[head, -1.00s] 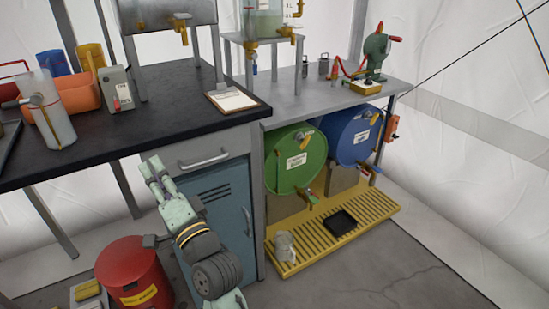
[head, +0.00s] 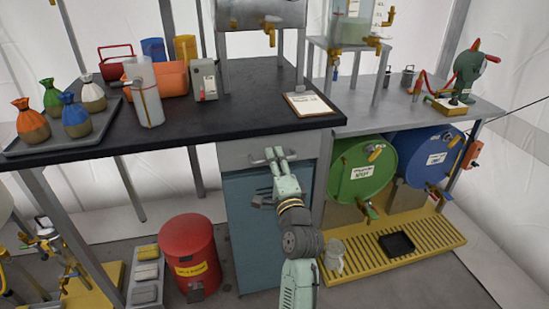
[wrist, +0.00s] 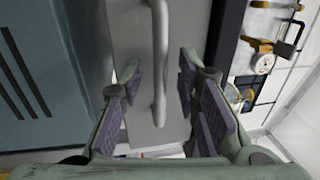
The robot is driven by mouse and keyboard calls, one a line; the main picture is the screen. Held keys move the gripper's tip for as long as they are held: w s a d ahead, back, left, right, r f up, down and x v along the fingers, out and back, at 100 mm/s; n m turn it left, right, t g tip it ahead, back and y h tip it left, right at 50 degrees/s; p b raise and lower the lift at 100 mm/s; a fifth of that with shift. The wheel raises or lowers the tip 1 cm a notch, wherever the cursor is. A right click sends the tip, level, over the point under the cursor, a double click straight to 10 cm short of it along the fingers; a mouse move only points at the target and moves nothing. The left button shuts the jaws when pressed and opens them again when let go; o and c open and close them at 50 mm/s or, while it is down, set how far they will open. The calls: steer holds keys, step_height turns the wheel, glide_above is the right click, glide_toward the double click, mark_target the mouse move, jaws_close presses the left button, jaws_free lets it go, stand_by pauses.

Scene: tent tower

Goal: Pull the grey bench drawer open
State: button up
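The grey bench drawer (head: 236,160) sits under the black worktop, above a blue cabinet door, and looks closed. Its bar handle (head: 258,158) is partly hidden by my gripper (head: 274,155), which is right at the drawer front. In the wrist view the drawer front (wrist: 125,35) fills the middle, and the handle (wrist: 159,60) runs up and down between the two fingers. My gripper (wrist: 160,88) is open there, with a gap on each side of the handle. The fingers do not appear to touch it.
The black worktop (head: 240,90) overhangs the drawer and holds a clipboard (head: 308,103). A red bin (head: 190,250) stands left of the blue cabinet (head: 250,225). A green drum (head: 362,170) and a yellow grated tray (head: 385,250) are to the right.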

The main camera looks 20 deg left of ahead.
steer(key=shift+w+a, duration=0.2)
steer(key=shift+w, duration=0.1)
steer(key=shift+c, duration=0.4)
jaws_close()
stand_by(0.4)
